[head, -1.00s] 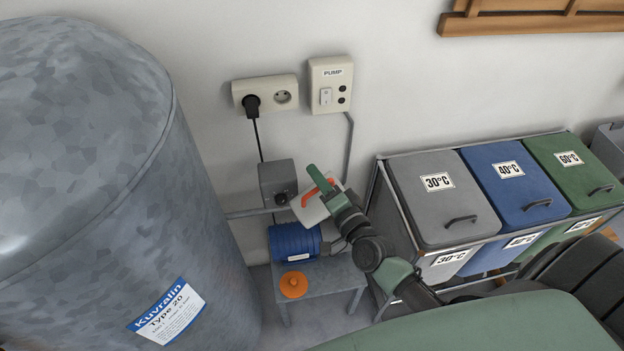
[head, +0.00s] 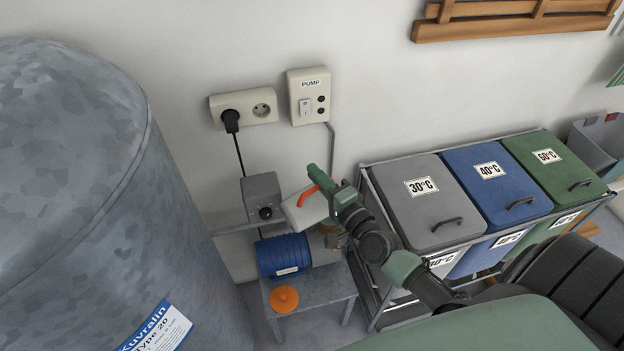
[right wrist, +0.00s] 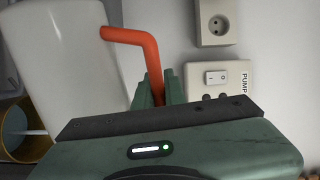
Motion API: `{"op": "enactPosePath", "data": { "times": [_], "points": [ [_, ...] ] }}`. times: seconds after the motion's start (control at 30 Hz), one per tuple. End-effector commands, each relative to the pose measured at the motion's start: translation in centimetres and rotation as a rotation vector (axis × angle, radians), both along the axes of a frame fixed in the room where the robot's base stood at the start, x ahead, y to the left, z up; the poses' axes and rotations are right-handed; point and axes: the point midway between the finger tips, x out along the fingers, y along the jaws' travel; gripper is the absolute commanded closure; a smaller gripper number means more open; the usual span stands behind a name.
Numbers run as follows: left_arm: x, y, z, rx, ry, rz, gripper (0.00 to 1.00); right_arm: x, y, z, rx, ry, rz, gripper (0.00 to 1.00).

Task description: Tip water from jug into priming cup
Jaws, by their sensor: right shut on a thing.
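The white jug (head: 302,211) with an orange handle (head: 318,195) is held in the air above the pump, leaning. My right gripper (head: 319,181) is shut on the handle. In the right wrist view the jug's pale body (right wrist: 65,60) fills the left side and the handle (right wrist: 140,45) runs into my gripper (right wrist: 158,92). A small tan, round piece (head: 331,239), seemingly the priming cup, shows just below the jug, partly hidden by it and my wrist. A tan rim (right wrist: 38,147) shows at lower left in the right wrist view. My left gripper is out of view.
The blue pump (head: 283,256) sits on a grey stand (head: 318,290) with an orange cap (head: 284,298). A grey control box (head: 262,193) is left of the jug. A big metal tank (head: 80,190) is at left; laundry bins (head: 425,200) stand close at right.

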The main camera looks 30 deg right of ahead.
Motion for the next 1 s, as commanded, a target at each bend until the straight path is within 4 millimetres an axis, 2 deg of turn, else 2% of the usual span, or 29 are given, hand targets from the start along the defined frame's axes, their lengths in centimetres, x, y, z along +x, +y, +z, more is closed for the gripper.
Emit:
{"op": "enactPosePath", "data": {
  "times": [0.6,0.87,1.0],
  "points": [
    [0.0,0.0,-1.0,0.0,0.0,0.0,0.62,0.2,-2.7,0.6,0.184,0.015,-0.001,1.0],
    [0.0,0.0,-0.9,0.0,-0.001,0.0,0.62,0.2,-2.4,0.5,0.164,0.015,-0.001,1.0],
    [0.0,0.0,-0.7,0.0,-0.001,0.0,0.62,-0.1,-0.7,-0.4,0.015,0.006,-0.006,1.0]
  ]
}}
